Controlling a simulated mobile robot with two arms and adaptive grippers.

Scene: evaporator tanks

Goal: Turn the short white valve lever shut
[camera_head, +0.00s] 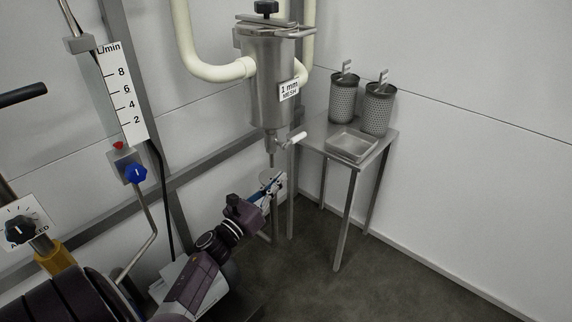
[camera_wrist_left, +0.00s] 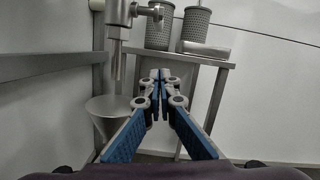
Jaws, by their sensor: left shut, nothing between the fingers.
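The short white valve lever (camera_head: 297,138) sticks out to the right from the drain valve below the steel strainer housing (camera_head: 270,85). In the left wrist view the lever (camera_wrist_left: 148,11) is at the top, beside the drain pipe, its end pointing right. My left gripper (camera_head: 279,177) is shut and empty, below the lever and apart from it. In the left wrist view its blue-padded fingers (camera_wrist_left: 160,75) meet at the tips, lower than the lever. My right gripper is not in view.
A steel funnel (camera_wrist_left: 108,106) is under the drain pipe, left of the fingers. A steel side table (camera_head: 357,172) holds two mesh baskets (camera_head: 344,100) and a shallow tray (camera_head: 352,144). Floor at right is clear.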

